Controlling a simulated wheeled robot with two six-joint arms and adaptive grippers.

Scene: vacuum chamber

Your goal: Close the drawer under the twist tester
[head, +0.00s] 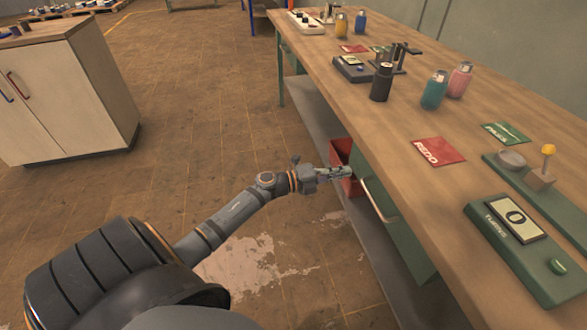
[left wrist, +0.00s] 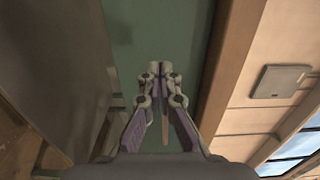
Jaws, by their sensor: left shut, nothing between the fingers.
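The green drawer front (head: 402,232) with a pale bar handle (head: 379,201) is under the near edge of the wooden bench. I cannot tell how far out it stands. My left gripper (head: 345,172) is shut and empty beside the far end of the drawer, at about handle height. In the left wrist view, its closed fingertips (left wrist: 162,72) point at a plain green surface (left wrist: 155,30); contact is unclear. My right gripper is out of view.
A red bin (head: 340,150) sits on the low shelf behind my left gripper. The bench top (head: 400,140) holds bottles, a red REDO card (head: 438,152) and a green base with a yellow knob (head: 548,150). A pale cabinet (head: 75,95) stands left; the floor between is clear.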

